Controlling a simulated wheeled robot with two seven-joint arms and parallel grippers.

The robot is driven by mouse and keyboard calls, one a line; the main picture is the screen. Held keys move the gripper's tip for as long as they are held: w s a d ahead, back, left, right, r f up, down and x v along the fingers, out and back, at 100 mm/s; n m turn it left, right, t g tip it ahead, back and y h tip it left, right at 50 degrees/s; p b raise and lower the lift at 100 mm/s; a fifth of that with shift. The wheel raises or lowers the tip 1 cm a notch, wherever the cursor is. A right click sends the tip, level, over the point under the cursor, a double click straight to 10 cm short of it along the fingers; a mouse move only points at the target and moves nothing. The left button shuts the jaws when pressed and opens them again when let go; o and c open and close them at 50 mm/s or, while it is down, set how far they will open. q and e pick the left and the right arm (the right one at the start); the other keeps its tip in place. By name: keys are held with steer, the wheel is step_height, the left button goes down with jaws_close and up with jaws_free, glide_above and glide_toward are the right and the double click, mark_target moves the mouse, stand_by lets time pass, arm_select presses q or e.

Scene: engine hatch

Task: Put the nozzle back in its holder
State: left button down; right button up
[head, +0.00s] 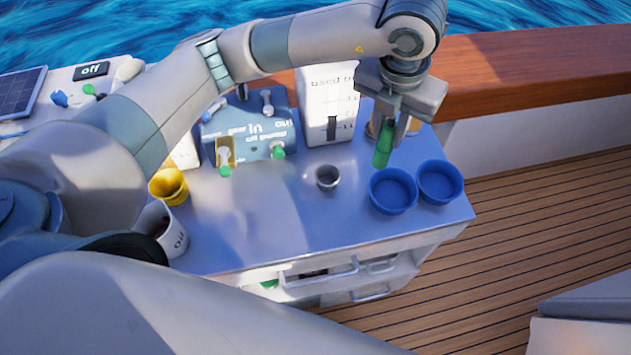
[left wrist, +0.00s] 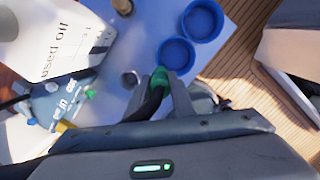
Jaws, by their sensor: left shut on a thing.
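My left gripper (head: 392,122) points down above the right part of the table and is shut on a green nozzle (head: 383,150). The nozzle's green end hangs below the fingers; its upper part is hidden by them. In the left wrist view the green end (left wrist: 160,78) shows between the fingers, with a dark piece along one finger. A small round grey cup (head: 327,177) stands open on the table, left of and below the nozzle in the head view. I cannot tell for sure whether it is the holder. My right gripper is not in view.
Two blue bowls (head: 393,190) (head: 440,182) stand at the table's right end. A white container (head: 328,103) stands behind the cup. A blue engine block (head: 250,130), a yellow cup (head: 168,186) and a white oil jug (head: 165,226) are on the left. The table's front middle is clear.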

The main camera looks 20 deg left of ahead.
mark_target(380, 162)
arm_select(q)
steer(key=shift+s+d+f, duration=0.2)
steer(key=shift+s+f, duration=0.2)
steer(key=shift+s, duration=0.2)
steer(key=shift+s+d+f, duration=0.2)
steer(key=shift+s+f, duration=0.15)
steer(key=shift+s, duration=0.2)
steer(key=shift+s+f, duration=0.1)
steer(key=shift+s, duration=0.05)
steer(key=shift+a+f, duration=0.25)
steer(key=shift+a, duration=0.15)
steer(key=w+a+f+p, duration=0.1)
steer(key=a+f+p, duration=0.2)
steer(key=a+f, duration=0.3)
steer(key=a, duration=0.4)
steer(key=shift+w+a+f, duration=0.25)
steer(key=shift+w+a, duration=0.1)
steer(key=shift+a, duration=0.05)
steer(key=shift+f, duration=0.1)
